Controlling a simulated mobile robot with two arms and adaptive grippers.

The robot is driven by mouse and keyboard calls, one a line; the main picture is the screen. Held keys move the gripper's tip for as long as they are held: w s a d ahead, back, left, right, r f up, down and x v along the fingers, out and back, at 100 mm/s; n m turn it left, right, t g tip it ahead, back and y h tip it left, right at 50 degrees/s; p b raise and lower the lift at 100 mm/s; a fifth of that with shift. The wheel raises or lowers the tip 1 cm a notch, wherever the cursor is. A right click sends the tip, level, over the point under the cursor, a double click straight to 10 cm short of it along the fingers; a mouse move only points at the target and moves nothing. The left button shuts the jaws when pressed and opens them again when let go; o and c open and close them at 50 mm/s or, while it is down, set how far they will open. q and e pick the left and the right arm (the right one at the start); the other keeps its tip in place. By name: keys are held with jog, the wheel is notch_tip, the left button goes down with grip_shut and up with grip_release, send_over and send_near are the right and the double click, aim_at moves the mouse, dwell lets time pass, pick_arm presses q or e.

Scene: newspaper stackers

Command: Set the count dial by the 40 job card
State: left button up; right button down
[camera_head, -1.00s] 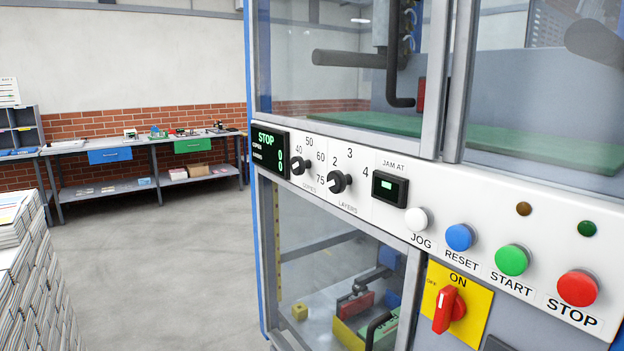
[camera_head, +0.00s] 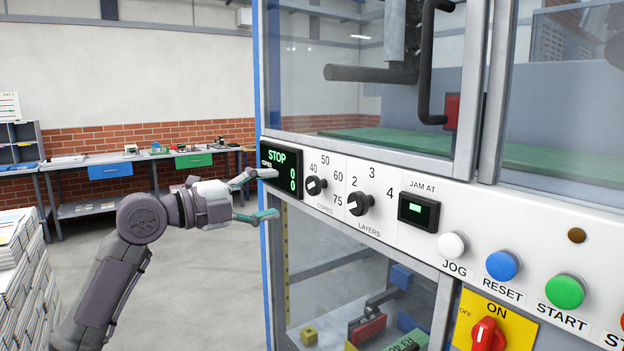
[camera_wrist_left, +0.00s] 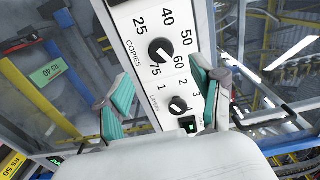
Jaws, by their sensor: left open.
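The count dial (camera_head: 315,186), a black knob marked COPIES, sits on the white control panel beside the display. Around it are 40, 50, 60 and 75; the wrist view (camera_wrist_left: 161,52) also shows 25. I cannot tell for sure which number its pointer faces. My left gripper (camera_head: 268,194) is open and empty, just left of the dial, with its fingers near the panel's left end. In the left wrist view its teal fingers (camera_wrist_left: 163,100) are spread with the panel beyond them. My right gripper is out of view.
The LAYERS dial (camera_head: 360,204) is close to the right of the count dial. The display (camera_head: 280,168) reads STOP with zeros. Push buttons JOG (camera_head: 453,245), RESET (camera_head: 503,265) and START (camera_head: 565,291) follow. Newspaper stacks (camera_head: 20,270) stand at left.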

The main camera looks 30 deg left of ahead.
aim_at(310, 187)
pick_arm(q)
jog(key=p+x, duration=0.4)
jog(key=x, duration=0.5)
jog(key=shift+w+d+r+p, duration=0.1)
jog(key=shift+w+r+p, duration=0.1)
jog(key=shift+p, duration=0.2)
jog(key=shift+w+d+f, duration=0.15)
jog(key=shift+w+d, duration=0.1)
jog(key=shift+w, duration=0.1)
jog(key=c, duration=1.1)
jog(key=shift+c, duration=0.2)
jog(key=shift+f+n, duration=0.1)
jog(key=shift+n, duration=0.2)
